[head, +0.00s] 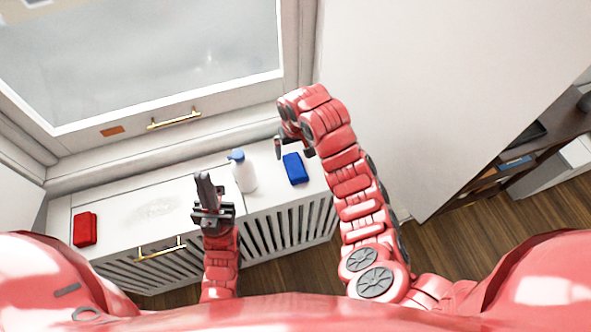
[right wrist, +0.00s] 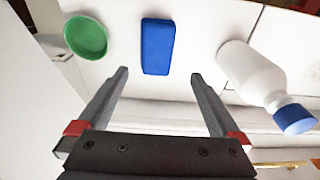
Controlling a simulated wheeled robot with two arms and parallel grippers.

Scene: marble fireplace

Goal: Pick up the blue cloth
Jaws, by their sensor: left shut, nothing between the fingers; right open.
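The blue cloth (head: 295,168), a small folded rectangle, lies flat on the white sill cabinet's top, right of the bottle. In the right wrist view the blue cloth (right wrist: 158,46) shows just beyond and between the fingertips, apart from them. My right gripper (head: 293,148) is open and empty above the surface by the cloth; its spread fingers (right wrist: 158,74) show in the right wrist view. My left gripper (head: 204,180) is shut and empty, left of the bottle, over the cabinet top.
A white bottle (head: 244,175) with a blue cap stands beside the cloth. A green bowl (right wrist: 86,37) sits on the cloth's other side in the right wrist view. A red cloth (head: 85,229) lies at the far left, near a pale smear (head: 157,208). A window (head: 150,60) rises behind.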

